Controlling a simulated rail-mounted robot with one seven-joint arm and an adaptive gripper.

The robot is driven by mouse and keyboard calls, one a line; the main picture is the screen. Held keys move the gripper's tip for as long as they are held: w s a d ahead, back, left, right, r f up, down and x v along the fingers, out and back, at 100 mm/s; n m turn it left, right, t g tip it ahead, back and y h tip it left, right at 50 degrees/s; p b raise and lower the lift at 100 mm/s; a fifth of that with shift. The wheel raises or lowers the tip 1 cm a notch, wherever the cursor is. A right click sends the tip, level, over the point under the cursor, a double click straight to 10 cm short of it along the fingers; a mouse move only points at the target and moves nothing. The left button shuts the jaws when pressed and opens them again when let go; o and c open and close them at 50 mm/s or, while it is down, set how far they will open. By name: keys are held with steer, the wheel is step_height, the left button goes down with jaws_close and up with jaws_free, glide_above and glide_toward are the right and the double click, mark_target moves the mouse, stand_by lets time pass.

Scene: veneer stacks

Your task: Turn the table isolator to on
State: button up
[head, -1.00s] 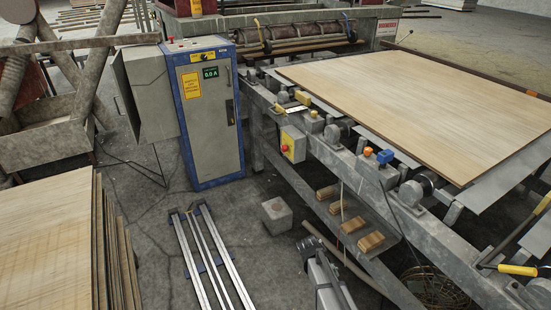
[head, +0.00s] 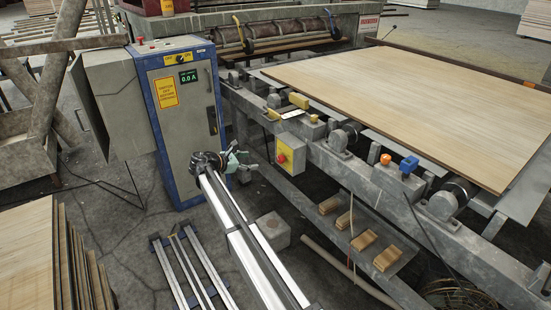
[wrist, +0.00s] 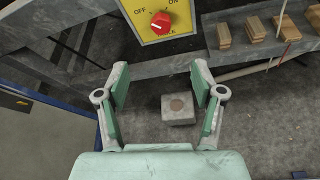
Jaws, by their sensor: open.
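The table isolator is a yellow-faced grey box (head: 291,157) with a red knob (head: 282,158), mounted on the side of the table frame. In the wrist view its yellow plate (wrist: 178,36) shows at the top with OFF at upper left and ON at upper right of the red knob (wrist: 160,22). A pale mark shows on the knob, but its exact setting is hard to read. My gripper (head: 250,163) is left of the isolator in the head view, apart from it. In the wrist view my gripper (wrist: 160,76) is open and empty, with the knob beyond its green-padded fingers.
A blue-edged control cabinet (head: 182,120) stands to the left, close to my arm. A grey block (head: 272,230) lies on the floor below. The roller table holds a large veneer sheet (head: 420,95). Small wood blocks (head: 365,240) lie on the lower shelf.

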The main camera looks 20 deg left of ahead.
mark_target(279, 159)
steer(key=x, duration=1.7)
steer(key=shift+w+d+f+b, duration=0.1)
steer(key=shift+w+f+b, duration=0.1)
steer(key=shift+f+b, duration=0.1)
steer(key=shift+c, duration=0.4)
steer(key=c, duration=1.1)
